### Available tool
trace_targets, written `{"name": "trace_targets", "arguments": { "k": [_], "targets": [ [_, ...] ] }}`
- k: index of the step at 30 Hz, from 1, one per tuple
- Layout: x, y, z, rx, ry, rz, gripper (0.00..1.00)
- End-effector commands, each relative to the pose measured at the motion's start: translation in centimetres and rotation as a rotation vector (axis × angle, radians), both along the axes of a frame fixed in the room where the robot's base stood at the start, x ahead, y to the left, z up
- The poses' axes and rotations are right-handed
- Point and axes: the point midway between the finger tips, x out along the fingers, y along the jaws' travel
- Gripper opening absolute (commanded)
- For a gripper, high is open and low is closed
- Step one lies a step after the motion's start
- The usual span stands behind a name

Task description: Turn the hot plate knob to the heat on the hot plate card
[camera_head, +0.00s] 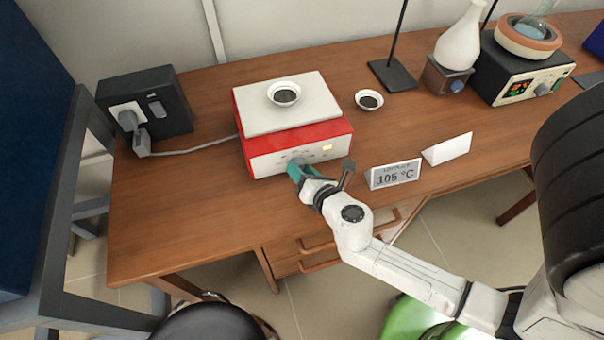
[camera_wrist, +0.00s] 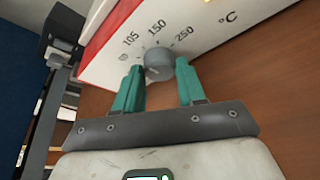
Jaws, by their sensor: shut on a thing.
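The hot plate (camera_head: 262,157) is red with a white top and a white front panel. Its grey knob (camera_wrist: 158,62) shows in the wrist view, below a scale marked with an off symbol, 105, 150 and 250 °C. I cannot clearly make out where the knob's pointer stands. My gripper (camera_wrist: 160,72) has its teal fingers on either side of the knob and is shut on it. In the head view my gripper (camera_head: 294,168) is at the front panel and hides the knob. The hot plate card (camera_head: 394,174) stands on the table and reads 105 °C.
A white dish (camera_head: 284,94) sits on the hot plate and another dish (camera_head: 369,100) on the table. A black socket box (camera_head: 149,103) stands left with a cable. A second white card (camera_head: 447,149) and a black heater (camera_head: 518,80) stand right. The table's front left is clear.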

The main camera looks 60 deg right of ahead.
Motion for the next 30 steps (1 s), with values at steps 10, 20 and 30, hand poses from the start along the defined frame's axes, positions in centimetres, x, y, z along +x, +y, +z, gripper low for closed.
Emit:
{"name": "trace_targets", "arguments": {
  "k": [10,20,30],
  "targets": [
    [0.00,0.06,-0.03,0.010,-0.009,0.002,0.09],
    [0.00,0.03,-0.03,0.009,-0.008,0.001,0.58],
    [-0.13,0.06,0.00,0.008,-0.008,0.000,0.65]
  ]
}}
